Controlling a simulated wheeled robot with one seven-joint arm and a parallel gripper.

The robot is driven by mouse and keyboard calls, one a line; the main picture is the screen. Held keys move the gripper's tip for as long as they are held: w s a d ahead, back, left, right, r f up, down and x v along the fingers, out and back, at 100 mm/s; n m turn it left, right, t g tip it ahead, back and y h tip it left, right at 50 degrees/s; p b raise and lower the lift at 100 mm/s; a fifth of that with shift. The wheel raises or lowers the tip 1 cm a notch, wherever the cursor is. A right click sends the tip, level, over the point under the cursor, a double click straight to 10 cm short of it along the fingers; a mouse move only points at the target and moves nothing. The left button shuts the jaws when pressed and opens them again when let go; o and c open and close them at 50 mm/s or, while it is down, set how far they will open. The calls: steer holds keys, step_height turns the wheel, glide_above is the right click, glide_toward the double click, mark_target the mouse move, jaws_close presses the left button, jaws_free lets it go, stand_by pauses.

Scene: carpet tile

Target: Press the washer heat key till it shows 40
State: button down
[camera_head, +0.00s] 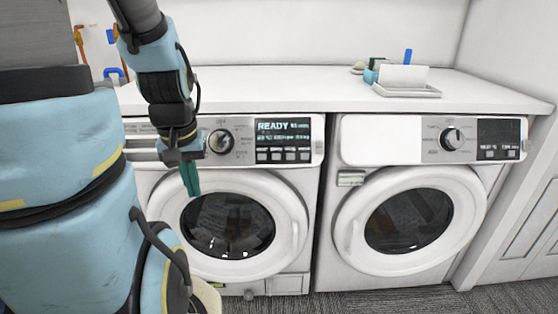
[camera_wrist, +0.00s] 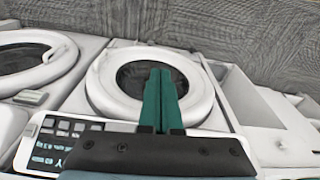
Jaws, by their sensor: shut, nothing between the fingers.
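The washer (camera_head: 150,185) is the left white front-loader, with its round door closed. Its dark display (camera_head: 284,133) reads READY, with a smaller line below that includes °C, but I cannot read its number. A row of several small keys (camera_head: 283,155) sits under the display; I cannot tell which is the heat key. My gripper (camera_head: 192,190) has green fingers, shut and empty, pointing down in front of the washer, left of its dial (camera_head: 221,141) and the keys. In the wrist view the shut fingers (camera_wrist: 161,75) overlap the door, and the key panel (camera_wrist: 65,140) is at the left.
A second front-loader (camera_head: 370,150) with its own dial and display stands to the right. A white counter (camera_head: 300,90) overhangs both machines and bears a white tray (camera_head: 408,91) with small items. Space before the key panel is clear.

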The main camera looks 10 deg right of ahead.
steer(key=shift+d+f, duration=0.1)
step_height(320, 180, down, 13)
steer(key=s+d+n+g+y+p, duration=0.2)
steer(key=s+n+g+y+p, duration=0.15)
steer(key=n+y, duration=0.45)
steer(key=w+d+r+n+t+y+p, duration=0.2)
steer(key=w+r+n+t, duration=0.25)
steer(key=w, duration=0.35)
steer(key=w+d+r+n+t, duration=0.1)
steer(key=w+d+r+t, duration=0.1)
steer(key=d+r+t, duration=0.2)
steer(key=w+d+r+n+t+h+p, duration=0.1)
steer(key=w+d+r+t, duration=0.1)
steer(key=d, duration=0.6)
steer(key=shift+d+r+t+p, duration=0.2)
steer(key=shift+r+t+p, duration=0.1)
steer(key=shift+r+t, duration=0.65)
